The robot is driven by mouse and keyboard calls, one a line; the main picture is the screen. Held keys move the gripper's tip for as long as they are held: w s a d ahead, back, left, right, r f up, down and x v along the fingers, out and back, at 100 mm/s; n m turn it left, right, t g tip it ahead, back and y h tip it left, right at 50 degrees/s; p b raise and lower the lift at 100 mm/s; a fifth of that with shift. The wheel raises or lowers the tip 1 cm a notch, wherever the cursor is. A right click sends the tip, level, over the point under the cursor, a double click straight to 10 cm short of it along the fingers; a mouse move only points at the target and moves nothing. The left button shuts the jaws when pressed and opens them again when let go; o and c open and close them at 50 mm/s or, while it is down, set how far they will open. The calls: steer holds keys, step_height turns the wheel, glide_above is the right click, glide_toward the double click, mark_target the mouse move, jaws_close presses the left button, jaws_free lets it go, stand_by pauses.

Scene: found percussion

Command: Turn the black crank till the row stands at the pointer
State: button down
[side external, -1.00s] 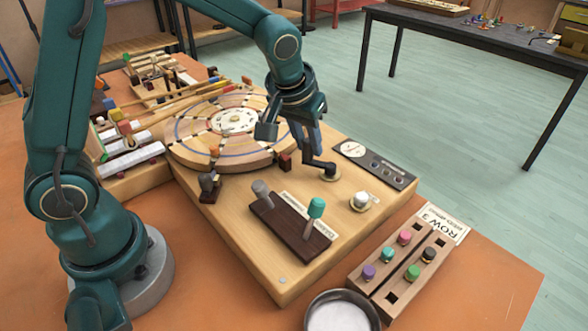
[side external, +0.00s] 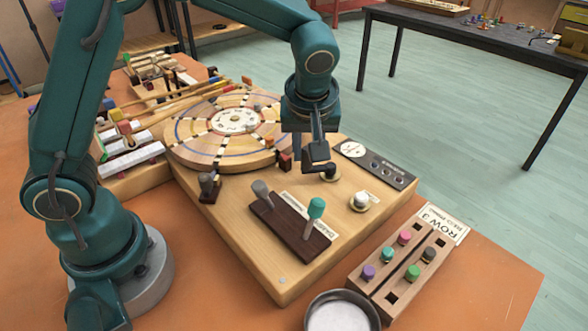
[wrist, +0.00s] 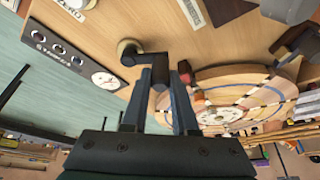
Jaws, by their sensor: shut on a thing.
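The black crank (side external: 319,168) stands on the wooden board, to the right of the round wooden disc (side external: 215,158). In the wrist view the crank (wrist: 146,58) reaches sideways from its round pale pivot. My gripper (side external: 308,160) is over the crank's free end; in the wrist view my gripper (wrist: 170,76) is shut on the crank's handle. The disc has black-and-white rows like spokes and a white centre. A small reddish-brown block (side external: 285,161) stands at its near right rim, perhaps the pointer. Which row is nearest the pointer is unclear.
A dark lever base (side external: 290,235) with a grey and a teal-topped lever is in front. A dial panel (side external: 375,163) lies right of the crank. A rack of coloured pegs (side external: 372,283), a ROW 3 card (side external: 441,221) and a metal bowl (side external: 341,296) lie nearer.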

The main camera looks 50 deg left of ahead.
stand_by(0.3)
steer(key=c, duration=0.7)
jaws_free()
steer(key=shift+v, duration=2.6)
